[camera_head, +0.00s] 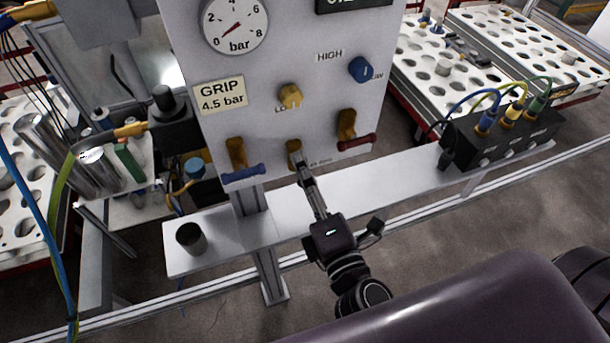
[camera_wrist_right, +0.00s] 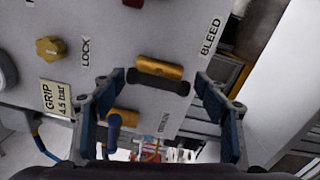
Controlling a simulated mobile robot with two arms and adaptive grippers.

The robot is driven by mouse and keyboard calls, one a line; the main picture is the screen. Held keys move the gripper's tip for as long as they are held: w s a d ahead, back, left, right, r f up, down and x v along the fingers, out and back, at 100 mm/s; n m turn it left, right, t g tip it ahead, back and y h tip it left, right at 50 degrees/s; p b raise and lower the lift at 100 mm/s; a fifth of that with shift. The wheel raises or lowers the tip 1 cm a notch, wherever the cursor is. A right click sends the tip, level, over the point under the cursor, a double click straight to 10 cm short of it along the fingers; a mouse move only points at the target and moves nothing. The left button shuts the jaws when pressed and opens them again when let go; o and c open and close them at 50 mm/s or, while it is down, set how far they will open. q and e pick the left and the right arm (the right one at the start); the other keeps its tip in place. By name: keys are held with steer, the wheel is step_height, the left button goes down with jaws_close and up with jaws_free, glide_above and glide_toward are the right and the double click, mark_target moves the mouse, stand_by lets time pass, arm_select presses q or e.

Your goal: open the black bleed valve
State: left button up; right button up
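The black bleed valve has a brass body (camera_head: 294,150) low on the grey panel, between the blue-handled and red-handled valves. In the right wrist view its black handle (camera_wrist_right: 158,83) lies crosswise in front of the brass. In the head view my right gripper (camera_head: 303,170) is at this valve and covers most of the handle. In the wrist view its fingers stand apart, one to each side of the handle, with gaps between. I cannot tell how deep the fingers reach around it. A BLEED label (camera_wrist_right: 211,36) is beside it. My left gripper is not in view.
The blue-handled valve (camera_head: 243,173) is left and the red-handled valve (camera_head: 356,142) right on the panel. A yellow knob (camera_head: 290,96), blue knob (camera_head: 361,69) and gauge (camera_head: 235,25) are above. A shelf (camera_head: 385,185) below carries a dark cup (camera_head: 191,238) and a black connector box (camera_head: 510,135).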

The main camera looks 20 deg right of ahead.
steer(key=shift+s, duration=0.1)
steer(key=s, duration=1.1)
steer(key=shift+s+d, duration=0.2)
steer(key=shift+s, duration=0.15)
steer(key=shift+f, duration=0.1)
stand_by(0.3)
